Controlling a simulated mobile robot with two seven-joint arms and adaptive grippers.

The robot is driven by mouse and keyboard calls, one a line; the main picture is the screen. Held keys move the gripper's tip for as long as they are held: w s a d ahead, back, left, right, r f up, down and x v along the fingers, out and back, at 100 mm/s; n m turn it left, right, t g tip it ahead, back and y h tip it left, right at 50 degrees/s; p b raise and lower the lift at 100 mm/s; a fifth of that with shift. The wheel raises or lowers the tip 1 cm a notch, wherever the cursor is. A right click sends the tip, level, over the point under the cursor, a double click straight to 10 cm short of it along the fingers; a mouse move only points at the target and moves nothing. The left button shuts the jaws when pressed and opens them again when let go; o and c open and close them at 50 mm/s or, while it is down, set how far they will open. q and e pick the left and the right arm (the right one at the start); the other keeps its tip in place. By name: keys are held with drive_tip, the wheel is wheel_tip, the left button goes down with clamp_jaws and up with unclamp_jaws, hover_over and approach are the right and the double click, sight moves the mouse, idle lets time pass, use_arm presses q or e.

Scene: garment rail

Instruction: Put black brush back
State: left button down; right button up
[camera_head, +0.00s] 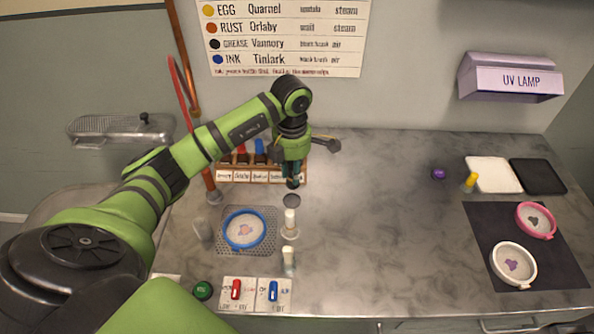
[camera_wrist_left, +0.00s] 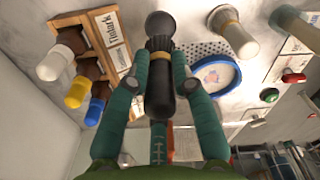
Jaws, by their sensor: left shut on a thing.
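My left gripper (camera_head: 292,180) is shut on the black brush (camera_wrist_left: 160,95), a dark piece with a brass band. In the left wrist view the brush lies between the fingers of the gripper (camera_wrist_left: 160,85), with its dark rounded end pointing away from them. My right gripper is not in view.
A wooden rack (camera_head: 235,175) with capped bottles is behind and left of the gripper. A blue hoop (camera_head: 244,229) lies on a perforated plate. The counter's middle is clear.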

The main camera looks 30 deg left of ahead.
sight(292, 185)
use_arm(q)
drive_tip(key=shift+s+a+f, duration=0.1)
drive_tip(key=shift+a+f, duration=0.05)
drive_tip(key=shift+f, duration=0.25)
drive_tip(key=shift+f+b, duration=0.35)
drive_tip(key=shift+b, duration=0.1)
drive_tip(key=shift+f, duration=0.35)
wheel_tip(292, 185, down, 2)
drive_tip(key=shift+b, duration=0.9)
drive_tip(key=shift+f, duration=0.25)
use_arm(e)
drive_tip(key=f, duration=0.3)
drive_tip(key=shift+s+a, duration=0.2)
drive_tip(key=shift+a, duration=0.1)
use_arm(q)
drive_tip(key=shift+f+b, duration=0.2)
drive_tip(key=shift+b, duration=0.45)
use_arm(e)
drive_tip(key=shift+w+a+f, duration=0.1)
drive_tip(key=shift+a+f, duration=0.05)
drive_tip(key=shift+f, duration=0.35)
use_arm(q)
drive_tip(key=shift+f, duration=0.2)
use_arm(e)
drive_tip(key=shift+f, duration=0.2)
